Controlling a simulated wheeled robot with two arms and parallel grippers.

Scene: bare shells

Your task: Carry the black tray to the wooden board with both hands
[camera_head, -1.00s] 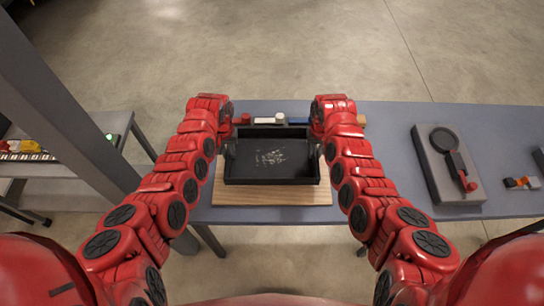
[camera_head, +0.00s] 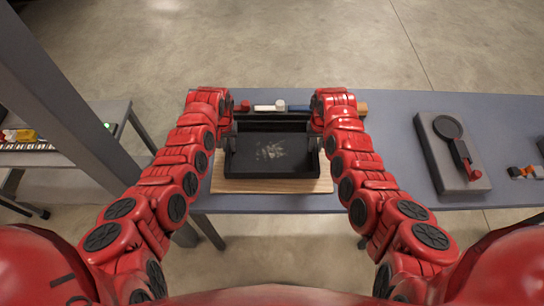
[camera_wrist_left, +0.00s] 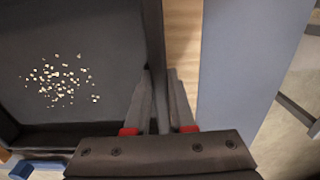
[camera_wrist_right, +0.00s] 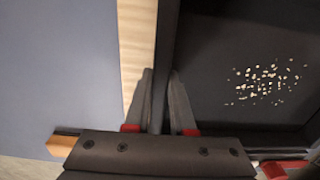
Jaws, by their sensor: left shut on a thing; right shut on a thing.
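The black tray (camera_head: 270,172) is level-looking over the wooden board (camera_head: 275,186) on the grey-blue table. Small pale bits lie on its floor. A strip of the board shows along the near side and at the tray's sides. I cannot tell whether the tray touches the board. My left gripper (camera_head: 229,142) is shut on the tray's left wall; in the left wrist view its fingers (camera_wrist_left: 160,78) straddle that wall. My right gripper (camera_head: 317,142) is shut on the right wall, as the fingers in the right wrist view (camera_wrist_right: 160,78) show.
Behind the tray lie a red item (camera_head: 243,106), a white item (camera_head: 281,104) and a blue item (camera_head: 298,107). A grey block (camera_head: 437,165) with a dark round-headed item stands right. A grey post (camera_head: 75,105) rises left. Table space between tray and block is clear.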

